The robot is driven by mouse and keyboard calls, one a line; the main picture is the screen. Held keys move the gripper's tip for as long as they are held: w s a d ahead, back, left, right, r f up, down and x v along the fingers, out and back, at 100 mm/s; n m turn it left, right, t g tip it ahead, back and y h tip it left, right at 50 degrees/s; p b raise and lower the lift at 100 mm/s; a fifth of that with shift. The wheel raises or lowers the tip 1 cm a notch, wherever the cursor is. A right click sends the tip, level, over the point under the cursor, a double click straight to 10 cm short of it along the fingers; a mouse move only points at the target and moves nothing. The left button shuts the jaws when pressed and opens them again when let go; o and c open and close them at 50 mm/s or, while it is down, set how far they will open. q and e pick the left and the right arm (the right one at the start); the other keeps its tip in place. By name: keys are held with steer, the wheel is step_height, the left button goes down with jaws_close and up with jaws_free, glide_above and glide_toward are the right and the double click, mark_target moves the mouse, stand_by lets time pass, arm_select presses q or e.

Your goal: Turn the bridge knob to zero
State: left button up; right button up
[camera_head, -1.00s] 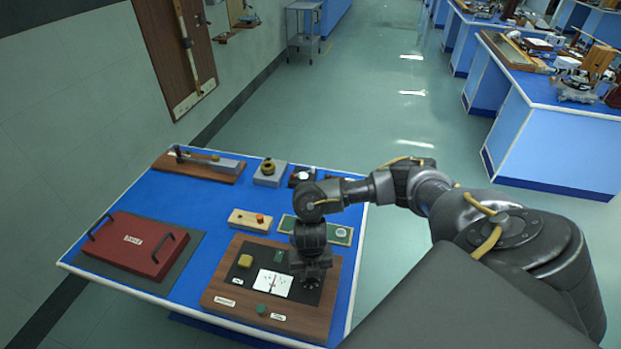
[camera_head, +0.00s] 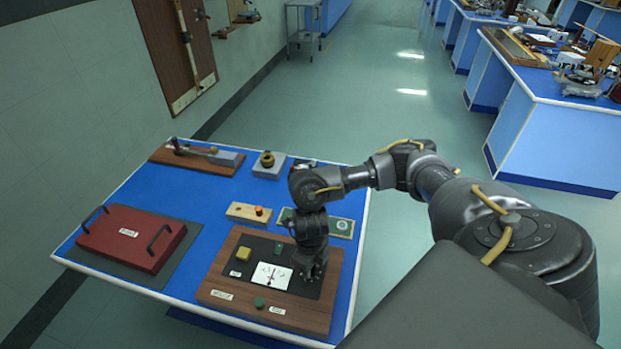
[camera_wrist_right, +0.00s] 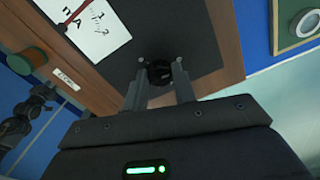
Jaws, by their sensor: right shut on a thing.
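The bridge is a wooden board (camera_head: 225,288) with a dark panel, lying on the blue bench. Its white meter (camera_head: 271,275) has a red needle, also seen in the right wrist view (camera_wrist_right: 88,28). A black knob (camera_wrist_right: 158,73) sits on the dark panel (camera_wrist_right: 200,48). My right gripper (camera_wrist_right: 159,78) points down at the panel and is shut on this knob, a finger on each side. In the head view the gripper (camera_head: 309,272) hides the knob. My left gripper is not in view.
A red case (camera_head: 132,238) with two black handles lies on the left of the bench (camera_head: 200,215). A lever device (camera_head: 197,157) stands at the back.

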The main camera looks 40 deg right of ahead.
steer(key=shift+n, duration=0.6)
steer(key=o, duration=1)
steer(key=shift+r, duration=0.55)
step_height(320, 180, up, 10)
steer(key=shift+p, duration=0.35)
steer(key=shift+f, duration=0.15)
